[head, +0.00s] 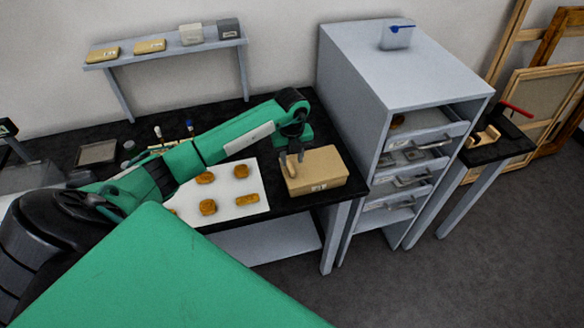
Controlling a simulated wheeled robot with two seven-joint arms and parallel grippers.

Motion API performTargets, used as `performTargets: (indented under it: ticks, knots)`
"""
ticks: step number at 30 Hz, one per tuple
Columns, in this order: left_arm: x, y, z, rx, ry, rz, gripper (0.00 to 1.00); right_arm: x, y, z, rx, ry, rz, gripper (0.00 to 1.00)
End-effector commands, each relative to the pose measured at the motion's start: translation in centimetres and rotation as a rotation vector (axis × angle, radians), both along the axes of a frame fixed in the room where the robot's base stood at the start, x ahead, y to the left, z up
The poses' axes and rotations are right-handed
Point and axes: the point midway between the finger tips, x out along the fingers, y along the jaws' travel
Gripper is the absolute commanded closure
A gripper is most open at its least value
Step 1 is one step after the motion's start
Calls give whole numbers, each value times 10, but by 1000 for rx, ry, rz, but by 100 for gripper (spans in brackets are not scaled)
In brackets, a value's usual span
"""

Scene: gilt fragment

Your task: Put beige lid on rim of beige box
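The beige box (318,184) stands on the right end of the black table, with a small label on its front side. Its top looks covered by a flat beige surface (322,162); I cannot tell whether this is the beige lid, or whether it sits on the rim. My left gripper (292,163) points down at the left end of the box. Its fingers look a little apart, with a small tan, oblong shape between or just behind them. I cannot tell whether they hold it. The gripper hides part of the box's left end. My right gripper is out of view.
A white sheet (240,202) with several brown pieces lies left of the box. A grey drawer cabinet (354,135) stands close on the right, with a pale container (396,36) on top. A wall shelf (172,53) holds small boxes. My green body part fills the foreground.

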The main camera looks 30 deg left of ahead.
Motion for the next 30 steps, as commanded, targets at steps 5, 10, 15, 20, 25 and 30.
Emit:
performTargets:
  ticks: [5, 10, 15, 20, 25, 30]
  knots:
    - [1, 0, 36, 0, -6, -1, 64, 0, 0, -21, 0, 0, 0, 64]
    - [1, 0, 64, 0, -3, 0, 64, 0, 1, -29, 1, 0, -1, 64]
    - [0, 0, 76, -1, -1, -1, 64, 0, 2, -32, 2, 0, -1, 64]
    - [-1, 0, 78, 0, 1, -1, 64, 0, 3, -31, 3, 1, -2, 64]
    - [-1, 0, 77, -1, 1, 0, 64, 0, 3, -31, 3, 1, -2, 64]
    - [0, 0, 77, -1, 1, 0, 64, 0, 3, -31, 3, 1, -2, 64]
